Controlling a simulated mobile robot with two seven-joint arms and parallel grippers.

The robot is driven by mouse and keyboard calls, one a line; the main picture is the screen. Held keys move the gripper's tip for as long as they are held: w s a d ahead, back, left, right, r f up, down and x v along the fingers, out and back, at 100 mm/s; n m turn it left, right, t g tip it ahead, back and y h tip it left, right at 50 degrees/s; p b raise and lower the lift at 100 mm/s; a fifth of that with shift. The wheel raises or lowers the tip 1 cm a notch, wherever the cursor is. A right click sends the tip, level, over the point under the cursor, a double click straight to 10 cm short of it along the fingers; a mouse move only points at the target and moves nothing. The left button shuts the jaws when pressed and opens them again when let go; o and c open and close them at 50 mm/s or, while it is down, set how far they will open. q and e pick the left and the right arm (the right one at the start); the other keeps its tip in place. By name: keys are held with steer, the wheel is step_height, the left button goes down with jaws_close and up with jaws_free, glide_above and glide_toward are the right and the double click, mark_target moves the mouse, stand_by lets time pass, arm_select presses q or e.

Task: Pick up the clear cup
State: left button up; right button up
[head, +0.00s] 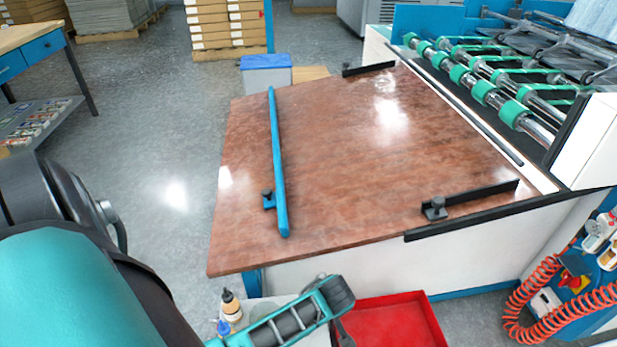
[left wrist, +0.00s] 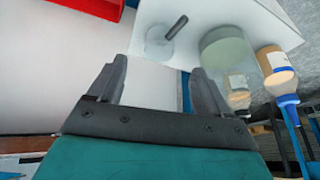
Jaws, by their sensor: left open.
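In the left wrist view, a clear round cup-like thing (left wrist: 157,41) stands on a white surface (left wrist: 205,15), with a short dark stick at it. A wider, pale green see-through container (left wrist: 226,50) stands to its right; I cannot tell for certain which of the two is the clear cup. My left gripper (left wrist: 157,77) is open and empty, its fingers pointing toward the white surface, apart from both vessels. In the head view neither vessel can be made out; my left arm covers part of that white surface. My right gripper is not in view.
A red tray (head: 395,322) lies to the right. The brown table (head: 340,160) carries a blue bar (head: 276,165) and black guides; its middle is clear.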

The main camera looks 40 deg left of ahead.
arm_select(q)
steer(key=b+x, duration=0.1)
steer(key=x, duration=0.2)
steer(key=shift+d, duration=0.1)
steer(key=b+x, duration=0.2)
steer(key=x, duration=0.2)
steer(key=shift+f+b, duration=0.25)
steer(key=shift+b, duration=0.1)
steer(key=shift+f, duration=0.25)
steer(key=c, duration=1.1)
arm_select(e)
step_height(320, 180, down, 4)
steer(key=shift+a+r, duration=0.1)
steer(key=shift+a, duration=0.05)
arm_select(q)
steer(key=shift+r, duration=0.15)
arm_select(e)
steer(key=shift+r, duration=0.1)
